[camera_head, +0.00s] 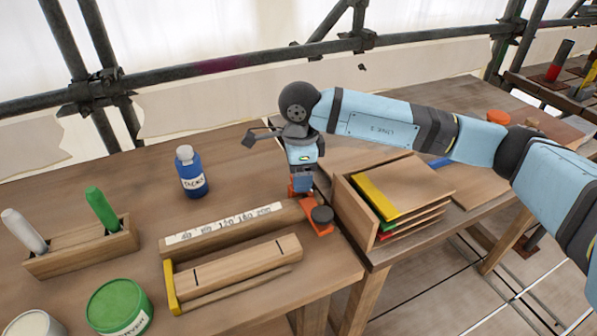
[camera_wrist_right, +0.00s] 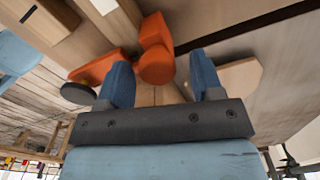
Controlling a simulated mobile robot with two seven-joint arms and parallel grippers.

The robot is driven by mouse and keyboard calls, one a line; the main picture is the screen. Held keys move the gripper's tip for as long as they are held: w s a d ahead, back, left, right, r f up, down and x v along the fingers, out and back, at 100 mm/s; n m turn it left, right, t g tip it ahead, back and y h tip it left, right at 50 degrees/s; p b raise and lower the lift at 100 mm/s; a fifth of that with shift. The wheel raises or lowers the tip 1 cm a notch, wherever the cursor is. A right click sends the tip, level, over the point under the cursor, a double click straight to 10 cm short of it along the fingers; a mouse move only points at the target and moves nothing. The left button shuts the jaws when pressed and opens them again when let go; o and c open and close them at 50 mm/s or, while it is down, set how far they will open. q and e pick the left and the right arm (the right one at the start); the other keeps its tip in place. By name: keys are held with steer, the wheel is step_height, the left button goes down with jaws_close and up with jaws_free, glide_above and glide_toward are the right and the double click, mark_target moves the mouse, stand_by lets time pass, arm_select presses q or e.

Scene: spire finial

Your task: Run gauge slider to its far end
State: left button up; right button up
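The gauge is a wooden beam (camera_head: 235,231) with a white scale strip (camera_head: 225,222) along its top. Its orange slider (camera_head: 318,230), with a black round knob (camera_head: 321,214), is at the beam's right end. My right gripper (camera_head: 302,184) points down at the slider's upright orange part. In the right wrist view, the gripper's two blue fingers (camera_wrist_right: 163,82) are apart, with the orange upright (camera_wrist_right: 156,62) at or between their tips. A gap shows beside the right finger; contact with the left finger cannot be told. My left gripper is not in view.
A wooden rack of boards (camera_head: 372,239) stands right of the slider. A blue bottle (camera_head: 191,176) stands behind the beam. A yellow-ended wooden piece (camera_head: 237,268) lies in front. A marker holder (camera_head: 82,249) and green tin (camera_head: 119,306) stand at left.

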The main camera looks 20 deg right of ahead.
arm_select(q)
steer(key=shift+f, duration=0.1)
arm_select(e)
steer(key=shift+r, duration=0.15)
arm_select(q)
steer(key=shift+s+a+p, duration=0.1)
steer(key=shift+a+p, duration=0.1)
steer(key=shift+p, duration=0.5)
arm_select(e)
step_height(320, 180, up, 14)
steer(key=shift+f, duration=0.25)
steer(key=shift+s, duration=0.1)
